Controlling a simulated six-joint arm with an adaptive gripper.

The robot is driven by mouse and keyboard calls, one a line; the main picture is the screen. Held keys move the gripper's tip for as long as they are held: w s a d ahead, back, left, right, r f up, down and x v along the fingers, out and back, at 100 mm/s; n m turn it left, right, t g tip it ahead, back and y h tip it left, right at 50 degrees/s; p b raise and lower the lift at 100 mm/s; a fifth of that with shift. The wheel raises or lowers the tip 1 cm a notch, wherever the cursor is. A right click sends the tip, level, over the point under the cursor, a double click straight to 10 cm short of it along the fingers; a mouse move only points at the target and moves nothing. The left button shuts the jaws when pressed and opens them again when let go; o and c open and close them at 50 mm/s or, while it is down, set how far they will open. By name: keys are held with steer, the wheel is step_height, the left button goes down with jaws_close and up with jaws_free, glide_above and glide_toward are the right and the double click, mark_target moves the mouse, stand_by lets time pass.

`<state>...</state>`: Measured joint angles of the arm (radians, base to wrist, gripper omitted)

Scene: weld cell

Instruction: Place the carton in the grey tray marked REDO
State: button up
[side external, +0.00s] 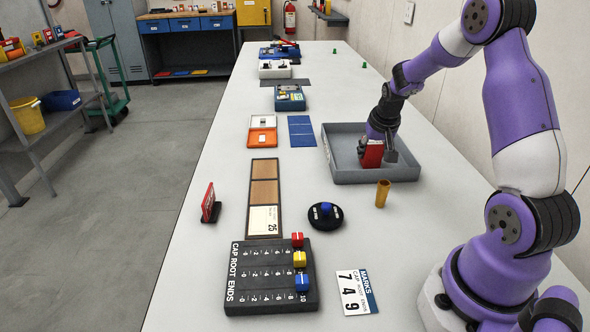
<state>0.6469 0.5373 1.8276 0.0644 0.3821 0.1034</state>
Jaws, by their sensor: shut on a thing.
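A red carton (372,155) stands roughly upright in the fingers of my gripper (378,148). The gripper points down and is shut on the carton. The carton is over or inside the grey tray (398,174), near its front wall. I cannot tell whether its bottom touches the tray floor. No REDO lettering can be read on the tray from this side. My gripper and wrist hide part of the tray's inside.
A brass-coloured cylinder (383,193) stands just in front of the tray. A black CAP ROOT ENDS board (270,277) and number card (356,292) lie nearer.

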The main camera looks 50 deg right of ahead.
steer(key=shift+f, duration=0.1)
steer(key=o, duration=1.2)
steer(key=v, duration=1.3)
steer(key=s+a+r+n+y, duration=0.1)
steer(key=s+a+n, duration=0.1)
steer(key=a, duration=0.5)
steer(key=s+a+r+n+t+y, duration=0.1)
steer(key=s+a+n, duration=0.2)
steer(key=a, duration=0.4)
steer(key=s+a+r+n+t+y, duration=0.1)
steer(key=a+n, duration=0.3)
steer(key=a, duration=0.4)
steer(key=shift+s, duration=0.9)
steer(key=shift+r, duration=0.1)
